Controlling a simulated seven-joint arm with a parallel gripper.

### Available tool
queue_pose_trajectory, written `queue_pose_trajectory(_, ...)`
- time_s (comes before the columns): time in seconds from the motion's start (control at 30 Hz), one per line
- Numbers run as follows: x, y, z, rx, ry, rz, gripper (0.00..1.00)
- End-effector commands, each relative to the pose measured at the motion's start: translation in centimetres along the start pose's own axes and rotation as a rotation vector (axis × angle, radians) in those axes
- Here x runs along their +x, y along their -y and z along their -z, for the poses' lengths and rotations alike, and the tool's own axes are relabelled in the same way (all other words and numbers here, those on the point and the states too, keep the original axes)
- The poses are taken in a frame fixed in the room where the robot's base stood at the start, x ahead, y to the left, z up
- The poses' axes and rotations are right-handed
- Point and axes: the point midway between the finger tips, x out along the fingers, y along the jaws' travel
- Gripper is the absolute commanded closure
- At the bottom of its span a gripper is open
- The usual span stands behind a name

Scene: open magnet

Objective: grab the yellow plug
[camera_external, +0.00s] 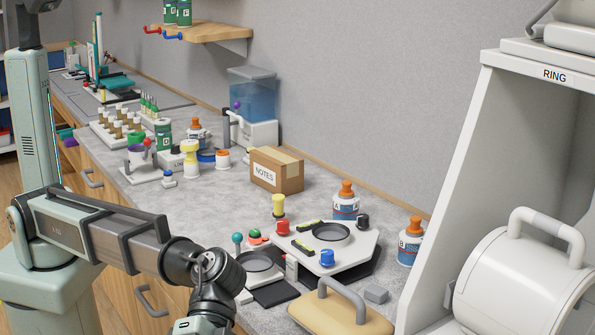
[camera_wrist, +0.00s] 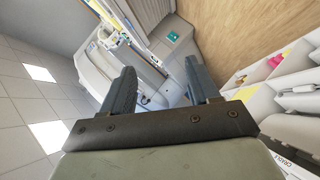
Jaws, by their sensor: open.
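A yellow plug (camera_external: 279,206) stands upright at the back left of a white hexagonal plate (camera_external: 350,256) on the grey counter. Red, blue and black knobs and a dark round ring are on the same plate. My gripper (camera_wrist: 160,82) is open and empty in the wrist view, its two dark fingers apart. In the external view my arm reaches in from the left and its end is cut off by the bottom edge, so the fingers are hidden there. The plug does not show in the wrist view.
A cardboard NOTES box (camera_external: 277,170) stands behind the plate. Orange-capped bottles (camera_external: 346,203) (camera_external: 409,243) stand behind and right of it. A handled tan lid (camera_external: 341,312) lies in front. A large white RING housing (camera_external: 520,150) bounds the right.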

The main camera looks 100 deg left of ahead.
Motion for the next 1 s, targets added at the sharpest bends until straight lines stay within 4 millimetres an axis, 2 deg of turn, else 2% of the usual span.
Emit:
queue_pose_trajectory(0.03, -0.5, -2.4, 1.2, 0.014, -0.012, -0.024, 0.39)
queue_pose_trajectory(0.1, -1.4, -5.4, 2.5, 0.027, -0.026, -0.057, 0.39)
queue_pose_trajectory(0.3, -4.2, -12.7, 5.2, 0.063, -0.061, -0.134, 0.39)
queue_pose_trajectory(0.4, -5.7, -15.2, 6.1, 0.077, -0.074, -0.158, 0.39)
queue_pose_trajectory(0.57, -8.6, -17.8, 7.4, 0.098, -0.099, -0.169, 0.39)
queue_pose_trajectory(0.67, -11.5, -17.8, 8.3, 0.112, -0.122, -0.142, 0.39)
queue_pose_trajectory(0.77, -14.2, -15.8, 8.9, 0.116, -0.141, -0.087, 0.39)
queue_pose_trajectory(0.87, -16.8, -13.1, 9.2, 0.112, -0.156, -0.020, 0.39)
queue_pose_trajectory(1.0, -21.0, -8.0, 9.3, 0.096, -0.180, 0.099, 0.39)
